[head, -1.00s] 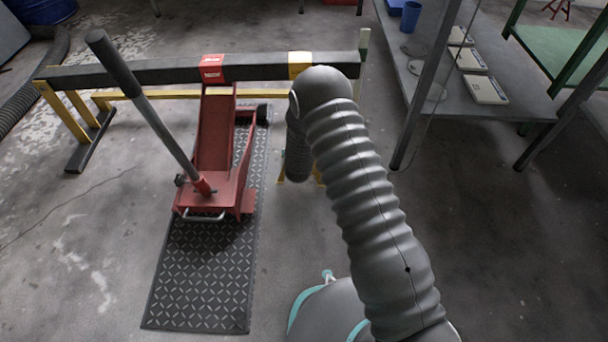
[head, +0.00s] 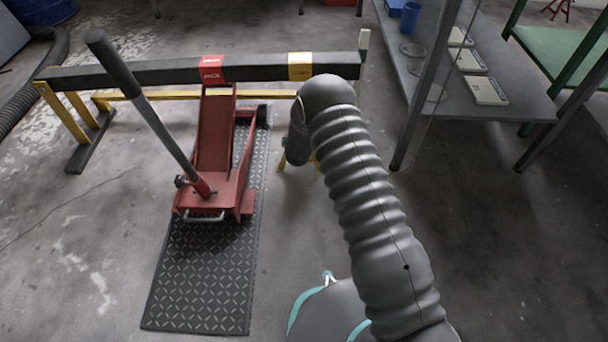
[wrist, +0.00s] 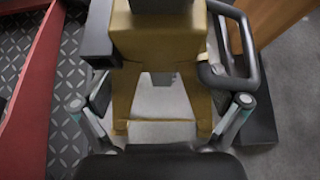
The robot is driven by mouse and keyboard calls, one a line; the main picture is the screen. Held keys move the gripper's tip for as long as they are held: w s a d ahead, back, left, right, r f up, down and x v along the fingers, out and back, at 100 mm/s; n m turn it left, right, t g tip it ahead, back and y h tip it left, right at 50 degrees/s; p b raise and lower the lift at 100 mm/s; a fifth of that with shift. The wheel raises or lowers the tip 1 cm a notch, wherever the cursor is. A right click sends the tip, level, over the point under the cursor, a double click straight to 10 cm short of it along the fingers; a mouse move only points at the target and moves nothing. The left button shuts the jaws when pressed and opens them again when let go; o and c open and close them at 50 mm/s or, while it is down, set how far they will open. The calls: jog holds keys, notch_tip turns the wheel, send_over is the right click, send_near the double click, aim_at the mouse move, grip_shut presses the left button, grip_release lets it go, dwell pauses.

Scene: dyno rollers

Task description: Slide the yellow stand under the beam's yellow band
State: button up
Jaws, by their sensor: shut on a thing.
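The yellow stand (wrist: 160,40) fills the upper middle of the wrist view, upright, with splayed legs on the floor and a dark post at its top. My gripper (wrist: 158,70) has one finger on each side of the stand's body and is shut on it. In the head view my arm hides most of the stand; only parts of its yellow legs (head: 283,161) show. The dark beam (head: 258,73) runs across the back, with its yellow band (head: 300,66) just above and beyond my arm's bend. How the stand's top lines up with the band is hidden.
A red floor jack (head: 215,185) with a long handle stands left of my arm on a black tread mat (head: 200,285), under the beam's red band (head: 211,69). A grey bench (head: 520,95) stands at the right. Floor between my arm and the bench is clear.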

jog(key=shift+w+f, duration=0.1)
jog(key=shift+f, duration=0.15)
jog(key=shift+w+f, duration=0.1)
jog(key=shift+w, duration=2.35)
jog(key=shift+c, duration=0.2)
jog(key=o, duration=1.4)
jog(key=shift+s, duration=0.1)
jog(key=v, duration=1.2)
jog(key=shift+a, duration=0.1)
